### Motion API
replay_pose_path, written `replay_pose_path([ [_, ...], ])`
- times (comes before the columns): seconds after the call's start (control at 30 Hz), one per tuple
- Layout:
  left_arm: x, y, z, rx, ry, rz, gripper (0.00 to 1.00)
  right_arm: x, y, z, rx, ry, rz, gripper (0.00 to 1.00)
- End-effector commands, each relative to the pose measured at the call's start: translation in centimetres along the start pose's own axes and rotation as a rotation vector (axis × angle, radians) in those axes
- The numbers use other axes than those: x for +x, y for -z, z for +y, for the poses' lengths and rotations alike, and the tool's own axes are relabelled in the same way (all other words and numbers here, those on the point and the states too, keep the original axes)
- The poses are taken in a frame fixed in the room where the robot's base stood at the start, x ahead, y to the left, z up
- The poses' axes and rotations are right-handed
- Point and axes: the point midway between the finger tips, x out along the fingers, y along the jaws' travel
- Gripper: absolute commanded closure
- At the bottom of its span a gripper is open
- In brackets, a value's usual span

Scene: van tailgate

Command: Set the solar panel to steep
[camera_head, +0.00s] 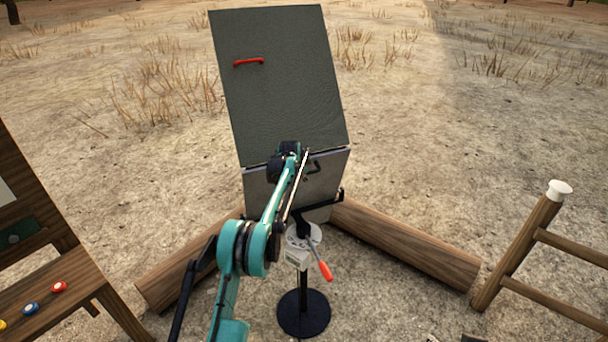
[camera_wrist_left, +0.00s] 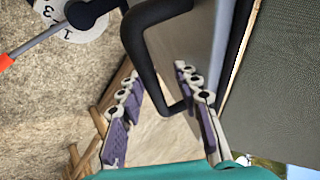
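My right gripper is out of view.
Logs lie left (camera_head: 185,268) and right (camera_head: 410,245) of the stand. A wooden frame with coloured buttons (camera_head: 59,287) is at left, a wooden rack (camera_head: 520,247) at right.

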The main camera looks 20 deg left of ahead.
Motion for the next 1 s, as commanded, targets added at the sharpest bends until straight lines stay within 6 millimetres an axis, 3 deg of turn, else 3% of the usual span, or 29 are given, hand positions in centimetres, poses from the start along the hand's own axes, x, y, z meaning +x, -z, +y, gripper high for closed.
replay_pose_path([
  [0.37,-1.0,0.1,0.1,0.001,-0.003,0.0,0.66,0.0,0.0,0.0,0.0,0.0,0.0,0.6],
  [0.8,-9.2,0.0,0.1,-0.001,-0.003,0.0,0.66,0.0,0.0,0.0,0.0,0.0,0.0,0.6],
  [1.0,-11.5,0.0,0.0,-0.001,-0.002,0.0,0.66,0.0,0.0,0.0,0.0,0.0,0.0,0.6],
])
